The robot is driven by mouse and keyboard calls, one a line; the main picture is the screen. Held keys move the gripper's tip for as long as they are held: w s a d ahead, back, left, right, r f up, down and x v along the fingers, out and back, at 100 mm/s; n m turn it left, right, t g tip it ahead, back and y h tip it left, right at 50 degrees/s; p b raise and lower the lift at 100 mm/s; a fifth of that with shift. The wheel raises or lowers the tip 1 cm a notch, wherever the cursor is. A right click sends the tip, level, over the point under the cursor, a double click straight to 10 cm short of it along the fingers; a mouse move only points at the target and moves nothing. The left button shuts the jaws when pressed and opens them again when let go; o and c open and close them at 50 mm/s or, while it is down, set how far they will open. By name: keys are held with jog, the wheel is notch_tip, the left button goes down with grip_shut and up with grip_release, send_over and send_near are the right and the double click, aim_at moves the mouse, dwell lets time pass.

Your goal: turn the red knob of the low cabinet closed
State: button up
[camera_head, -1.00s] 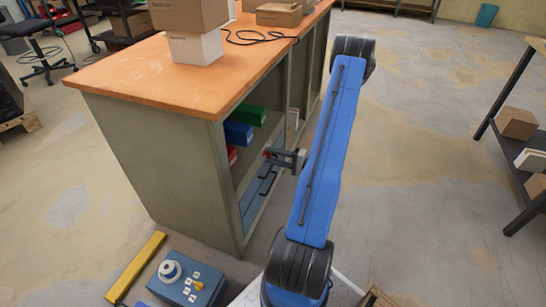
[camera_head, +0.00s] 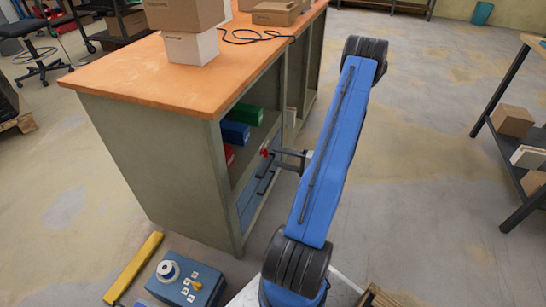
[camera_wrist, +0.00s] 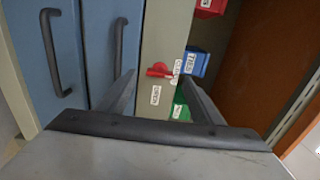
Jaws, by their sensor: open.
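The red knob (camera_wrist: 158,70) is on a narrow beige panel (camera_wrist: 152,112) beside blue drawer fronts. In the wrist view its red grip lies roughly sideways in the picture. Small white labels sit right of it and below it; their words are too small to read surely. In the head view the knob (camera_head: 265,152) shows just left of my gripper (camera_head: 277,160), on the open side of the low cabinet (camera_head: 150,165). My gripper is open. In the wrist view its fingers (camera_wrist: 158,78) stand on either side of the knob, with nothing held. Contact cannot be told.
Blue drawers with dark handles (camera_wrist: 115,50) stand left of the panel in the wrist view. Red, blue (camera_head: 236,133) and green bins sit on the cabinet's shelf. Boxes (camera_head: 190,45) stand on the orange top. A blue control box (camera_head: 187,283) lies near the cabinet's front.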

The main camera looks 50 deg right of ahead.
jog(key=v, duration=1.2)
jog(key=shift+s, duration=0.4)
jog(key=shift+s+d, duration=0.1)
